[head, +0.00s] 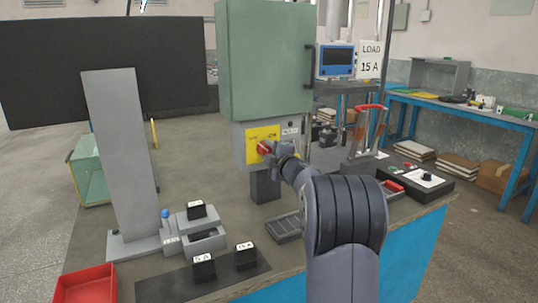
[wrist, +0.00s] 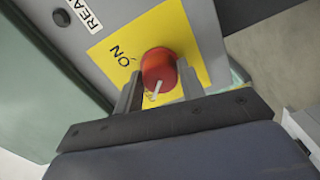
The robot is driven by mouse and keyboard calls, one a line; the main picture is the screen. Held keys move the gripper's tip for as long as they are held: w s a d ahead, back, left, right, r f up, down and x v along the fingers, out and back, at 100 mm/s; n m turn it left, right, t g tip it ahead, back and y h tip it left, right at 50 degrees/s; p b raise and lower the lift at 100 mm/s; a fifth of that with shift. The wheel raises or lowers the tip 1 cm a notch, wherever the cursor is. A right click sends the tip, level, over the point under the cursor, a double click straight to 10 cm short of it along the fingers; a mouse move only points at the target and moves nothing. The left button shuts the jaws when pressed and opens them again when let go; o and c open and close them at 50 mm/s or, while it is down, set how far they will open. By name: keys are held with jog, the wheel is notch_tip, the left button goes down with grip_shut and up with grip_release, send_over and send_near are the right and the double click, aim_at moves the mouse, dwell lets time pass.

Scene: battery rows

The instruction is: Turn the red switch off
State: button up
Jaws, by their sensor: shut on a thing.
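The red switch (head: 264,148) is a round red knob on a yellow plate (head: 257,133), on the grey lower box under a green cabinet. In the wrist view the red switch (wrist: 158,70) sits between the two fingers of my gripper (wrist: 158,92), which is shut on its sides. A white pointer mark on the knob points toward the lower left in that view. The word "ON" is on the yellow plate (wrist: 112,48), to the upper left of the knob. Another label on the plate is too small to read in the head view.
The green cabinet (head: 268,55) stands above the switch. A grey upright panel (head: 122,140) and a red tray (head: 84,286) are at the left. Blocks marked 5 A (head: 203,268) and 15 A (head: 246,258) stand on a dark mat. A black control box (head: 425,188) is at the right.

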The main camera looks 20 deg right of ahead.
dwell(0.4)
jog(key=o, duration=1)
jog(key=s, duration=1.1)
jog(key=shift+d, duration=0.15)
jog(key=shift+w, duration=0.2)
jog(key=w, duration=1)
jog(key=shift+w+a, duration=0.2)
jog(key=shift+w, duration=0.1)
jog(key=shift+s, duration=0.15)
